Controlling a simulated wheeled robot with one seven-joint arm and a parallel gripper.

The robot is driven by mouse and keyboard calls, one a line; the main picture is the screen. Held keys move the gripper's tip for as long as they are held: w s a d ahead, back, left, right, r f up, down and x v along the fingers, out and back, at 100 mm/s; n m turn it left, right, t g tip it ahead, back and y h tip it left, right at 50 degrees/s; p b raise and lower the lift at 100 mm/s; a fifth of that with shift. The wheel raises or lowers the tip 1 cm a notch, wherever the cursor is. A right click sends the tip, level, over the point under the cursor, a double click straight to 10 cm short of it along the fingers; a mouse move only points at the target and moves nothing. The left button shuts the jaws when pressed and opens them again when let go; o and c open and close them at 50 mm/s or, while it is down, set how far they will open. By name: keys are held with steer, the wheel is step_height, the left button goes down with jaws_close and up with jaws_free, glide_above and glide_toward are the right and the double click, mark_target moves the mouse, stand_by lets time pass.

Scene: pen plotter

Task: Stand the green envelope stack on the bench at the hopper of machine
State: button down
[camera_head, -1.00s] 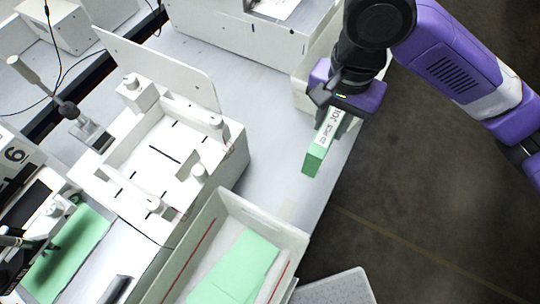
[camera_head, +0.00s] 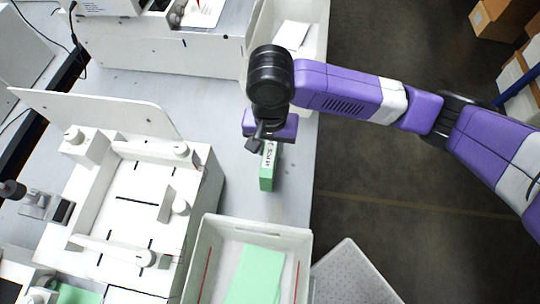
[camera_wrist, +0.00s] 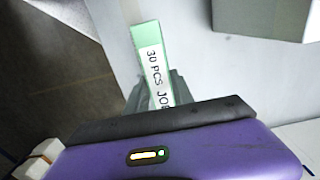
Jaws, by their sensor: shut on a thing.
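The green envelope stack (camera_head: 267,178) has a white label and is held in my gripper (camera_head: 268,142) over the bench (camera_head: 218,120), near its right edge. In the wrist view the stack (camera_wrist: 146,38) sticks out past the jaws, with "30 PCS JO" readable on its label; the rest is covered by my gripper (camera_wrist: 155,95). I cannot tell whether the stack touches the bench. The white machine with its hopper tray (camera_head: 120,205) stands to the left of my gripper, with posts, guides and an upright back plate.
A white bin (camera_head: 205,245) with green envelopes (camera_head: 256,275) stands at the bench's front edge. Another white machine (camera_head: 150,48) and a pale tray (camera_head: 312,25) are at the back. A perforated white surface (camera_head: 350,275) lies at lower right. Bare bench lies between the hopper and my gripper.

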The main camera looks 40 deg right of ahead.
steer(key=shift+f, duration=2.7)
steer(key=c, duration=1.1)
jaws_free()
steer(key=shift+f, duration=0.1)
step_height(320, 180, up, 12)
steer(key=shift+r, duration=0.15)
